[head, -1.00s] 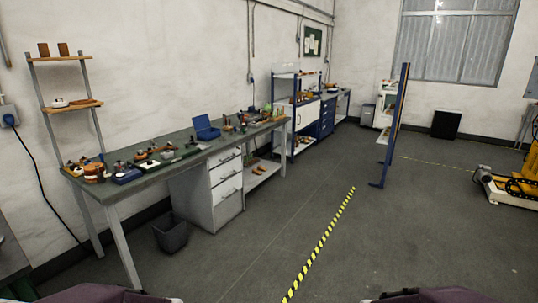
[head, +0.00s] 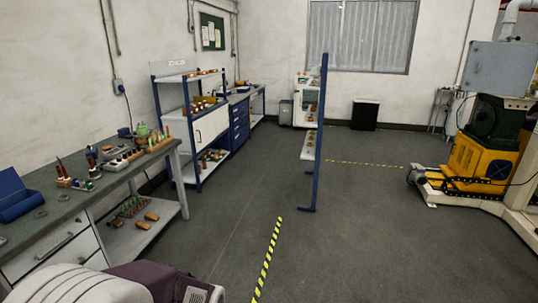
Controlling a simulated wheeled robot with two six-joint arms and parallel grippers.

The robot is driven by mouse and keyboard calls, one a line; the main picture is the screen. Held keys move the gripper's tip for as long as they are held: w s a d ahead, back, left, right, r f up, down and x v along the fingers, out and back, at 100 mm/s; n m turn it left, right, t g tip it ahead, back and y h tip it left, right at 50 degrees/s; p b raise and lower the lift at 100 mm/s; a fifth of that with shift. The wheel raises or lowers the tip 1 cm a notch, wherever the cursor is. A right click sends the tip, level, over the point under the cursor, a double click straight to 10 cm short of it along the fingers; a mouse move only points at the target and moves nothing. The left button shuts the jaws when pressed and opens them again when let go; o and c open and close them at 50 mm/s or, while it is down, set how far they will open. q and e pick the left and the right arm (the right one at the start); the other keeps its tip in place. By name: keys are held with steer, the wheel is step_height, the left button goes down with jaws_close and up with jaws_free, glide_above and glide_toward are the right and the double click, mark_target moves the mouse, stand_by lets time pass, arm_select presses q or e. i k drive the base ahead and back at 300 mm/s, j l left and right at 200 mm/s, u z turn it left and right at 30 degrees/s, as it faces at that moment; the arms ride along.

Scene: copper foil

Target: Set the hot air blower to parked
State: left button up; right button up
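I cannot pick out a hot air blower for certain in the head view. A long workbench (head: 75,207) at the left carries several small tools and parts. A small green object (head: 142,131) stands near its far end, too small to identify. Neither gripper is in view. Only a part of my own body shows at the bottom left.
A blue-framed shelf unit (head: 190,128) stands beyond the bench, with a blue drawer cabinet (head: 239,124) behind it. A blue upright frame (head: 318,135) stands mid-room. A yellow machine (head: 482,150) is at the right. The floor around the striped line (head: 268,258) is clear.

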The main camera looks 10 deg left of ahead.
mark_target(92, 152)
steer(key=i+j+u, duration=0.35)
steer(key=i, duration=0.3)
steer(key=i+u, duration=0.35)
steer(key=i, duration=0.3)
steer(key=i+u, duration=0.35)
steer(key=i, duration=0.35)
steer(key=i+l+u, duration=0.35)
steer(key=i, duration=0.3)
steer(key=i+l+u, duration=0.1)
steer(key=i+u, duration=0.35)
steer(key=i+l+u, duration=0.3)
steer(key=i+u, duration=0.15)
steer(key=i, duration=0.15)
steer(key=i+l+u, duration=0.4)
steer(key=i+l, duration=0.05)
steer(key=i, duration=0.05)
